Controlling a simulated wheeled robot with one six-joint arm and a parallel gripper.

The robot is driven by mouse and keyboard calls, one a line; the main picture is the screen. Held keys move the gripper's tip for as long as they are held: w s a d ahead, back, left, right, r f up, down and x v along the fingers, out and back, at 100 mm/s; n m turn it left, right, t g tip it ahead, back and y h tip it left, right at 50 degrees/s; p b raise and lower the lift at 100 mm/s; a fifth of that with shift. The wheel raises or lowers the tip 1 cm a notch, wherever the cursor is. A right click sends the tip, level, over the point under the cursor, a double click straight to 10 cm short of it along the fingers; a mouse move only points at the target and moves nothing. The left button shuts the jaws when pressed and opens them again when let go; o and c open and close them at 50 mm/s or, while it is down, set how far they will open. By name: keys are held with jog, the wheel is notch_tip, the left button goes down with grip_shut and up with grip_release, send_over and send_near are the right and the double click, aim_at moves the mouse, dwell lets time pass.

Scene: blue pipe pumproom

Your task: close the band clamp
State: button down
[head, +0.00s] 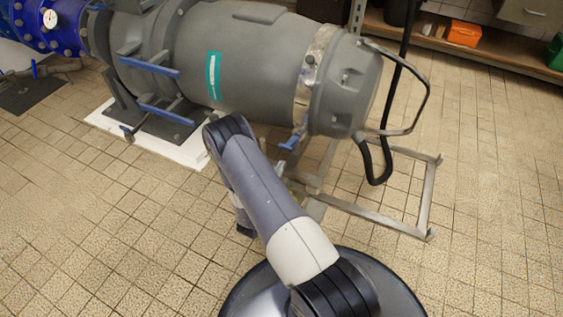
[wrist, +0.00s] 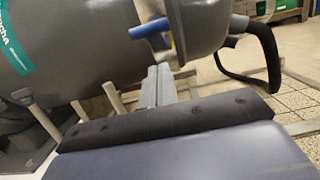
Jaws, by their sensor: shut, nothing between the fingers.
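The band clamp (head: 316,65) is a pale metal band around the right end of the large grey pump body (head: 240,60). Its blue lever (head: 293,141) hangs at the underside of the band, angled out from the body. In the wrist view the blue lever (wrist: 150,28) sticks out to the left near the top middle. My gripper (wrist: 155,85) shows there with its two grey fingers together, empty, below the lever and apart from it. In the head view my arm hides most of the gripper.
A metal floor frame (head: 390,222) and a black hose (head: 375,165) stand right of the clamp. A bent metal handle (head: 425,85) sticks out from the pump end. Other blue bars (head: 165,113) lie left on the body. Tiled floor at lower left is clear.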

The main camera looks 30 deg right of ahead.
aim_at(291, 143)
jog(key=shift+w+d+r+b, duration=0.1)
jog(key=shift+w+d+r, duration=0.1)
jog(key=shift+r, duration=0.3)
jog(key=shift+w+d+r+b, duration=0.15)
jog(key=shift+d+r, duration=0.1)
jog(key=shift+r, duration=0.2)
jog(key=shift+w+d+r+b, duration=0.1)
jog(key=shift+w+d+r, duration=0.1)
jog(key=shift+r, duration=0.3)
jog(key=shift+a+r, duration=0.1)
jog(key=shift+r, duration=0.05)
